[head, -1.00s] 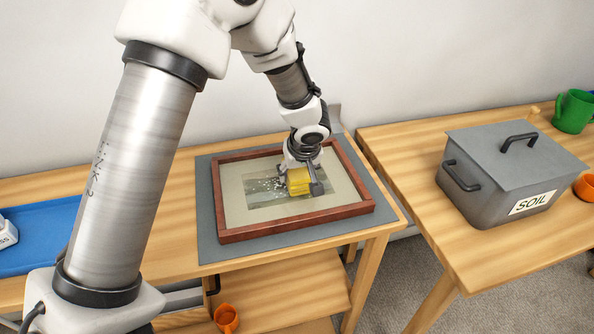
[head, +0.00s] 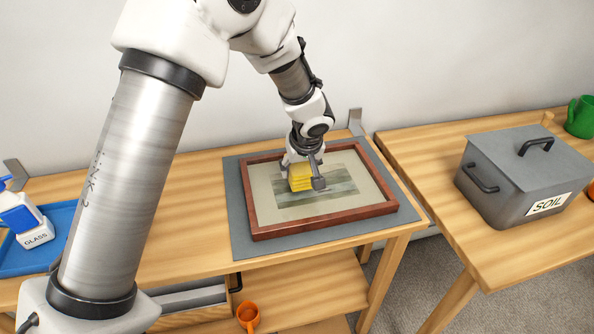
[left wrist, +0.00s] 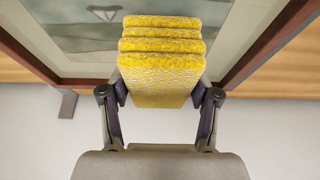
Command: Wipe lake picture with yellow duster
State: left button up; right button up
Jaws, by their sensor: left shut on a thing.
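The lake picture (head: 335,182) lies flat in a reddish-brown wooden frame (head: 325,221) on a grey mat (head: 240,215). Its visible print looks clear of white specks. My left gripper (head: 303,178) is over the upper left part of the print, shut on the folded yellow duster (head: 299,184). The duster is at the picture's surface; I cannot tell whether it touches. In the left wrist view the yellow duster (left wrist: 160,60) sits between both fingers, with part of the lake picture (left wrist: 65,30) behind it. The duster hides part of the print. My right gripper is not in view.
A grey lidded SOIL box (head: 525,172) and a green mug (head: 581,118) stand on the right table. An orange mug (head: 248,316) is on the lower shelf.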

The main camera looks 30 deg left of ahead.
pick_arm(q)
jog(key=shift+w+r+p, duration=0.1)
jog(key=shift+r+p, duration=0.2)
jog(key=shift+r, duration=0.35)
notch_tip(320, 180, up, 2)
jog(key=shift+a+r+p, duration=0.1)
jog(key=shift+r+p, duration=0.05)
jog(key=shift+p, duration=0.75)
jog(key=shift+r+p, duration=0.55)
jog(key=shift+r, duration=0.2)
